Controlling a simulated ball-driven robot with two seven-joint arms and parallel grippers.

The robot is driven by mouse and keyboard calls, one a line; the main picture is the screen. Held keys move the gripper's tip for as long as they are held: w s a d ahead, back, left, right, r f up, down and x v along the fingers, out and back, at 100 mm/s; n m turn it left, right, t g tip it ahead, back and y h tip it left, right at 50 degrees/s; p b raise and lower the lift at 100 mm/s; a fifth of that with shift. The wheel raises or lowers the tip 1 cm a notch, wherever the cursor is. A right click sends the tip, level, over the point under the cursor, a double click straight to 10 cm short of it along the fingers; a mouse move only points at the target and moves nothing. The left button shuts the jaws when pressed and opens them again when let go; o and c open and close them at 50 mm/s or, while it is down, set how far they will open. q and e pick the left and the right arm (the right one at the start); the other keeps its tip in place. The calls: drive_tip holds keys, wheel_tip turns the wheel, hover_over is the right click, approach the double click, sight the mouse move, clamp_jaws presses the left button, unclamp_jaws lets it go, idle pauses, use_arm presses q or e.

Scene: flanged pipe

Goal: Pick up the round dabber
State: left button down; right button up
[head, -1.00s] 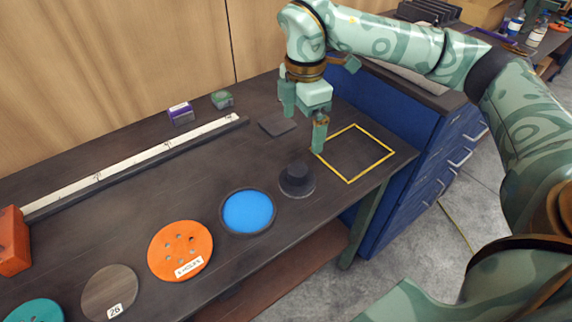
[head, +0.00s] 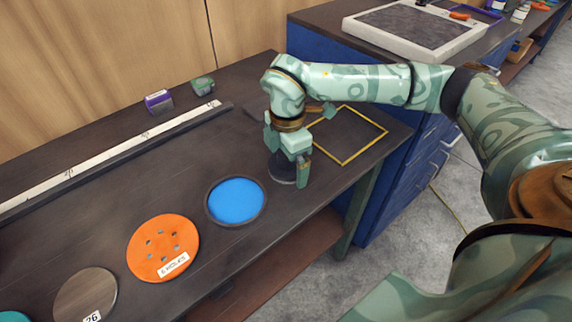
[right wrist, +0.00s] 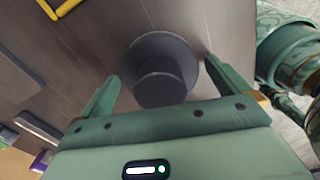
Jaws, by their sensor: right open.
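The round dabber (head: 281,168) is a dark disc with a thick round knob on top. It stands upright on the dark workbench, right of the blue pad. My right gripper (head: 286,168) is over it, pointing down, and hides part of it in the head view. In the right wrist view the dabber (right wrist: 161,72) lies between the two spread fingers of the right gripper (right wrist: 157,72). The jaws are open, and gaps show between the knob and both fingers. My left gripper is not in view.
A blue round pad (head: 236,200), an orange disc with holes (head: 162,247) and a grey-brown disc (head: 86,296) lie along the bench front. A yellow square outline (head: 349,134) is to the right. A long ruler (head: 110,152), a purple box (head: 158,101) and a green item (head: 203,86) sit behind.

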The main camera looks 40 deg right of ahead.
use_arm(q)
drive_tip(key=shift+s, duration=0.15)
use_arm(e)
drive_tip(key=shift+f, duration=0.15)
drive_tip(key=shift+c, duration=1.2)
drive_tip(key=c, duration=0.8)
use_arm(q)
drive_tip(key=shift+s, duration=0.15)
use_arm(e)
drive_tip(key=shift+o, duration=0.2)
